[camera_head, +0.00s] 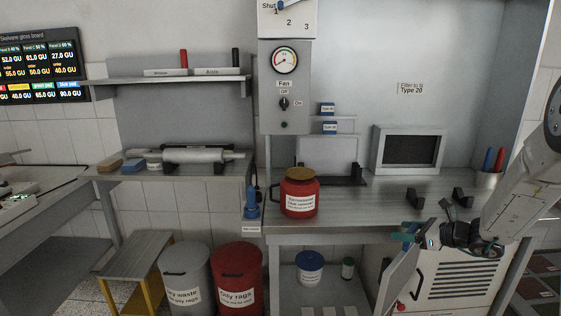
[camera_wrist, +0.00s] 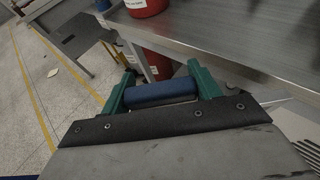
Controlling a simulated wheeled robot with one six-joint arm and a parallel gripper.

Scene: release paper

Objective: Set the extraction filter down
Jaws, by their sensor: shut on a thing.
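The extraction filter (camera_head: 398,278) is a flat grey panel, tilted, in front of the bench's front edge in the head view. In the wrist view its grey face (camera_wrist: 170,155) fills the bottom, with a dark bolted strip and a blue bar handle along its upper edge. My gripper (camera_head: 412,238) is shut on the handle; its green fingers show at both ends of the handle in the wrist view (camera_wrist: 160,92). The filter is held in the air below bench-top height. Its lower part is cut off in both views.
The metal bench (camera_head: 350,208) carries a red container (camera_head: 299,196), a pale panel (camera_head: 329,157) standing in a dark holder, a dark-windowed frame (camera_head: 410,150) and two black brackets (camera_head: 413,197). Bench space beside the red container is clear. A white louvred unit (camera_head: 460,285) stands below.

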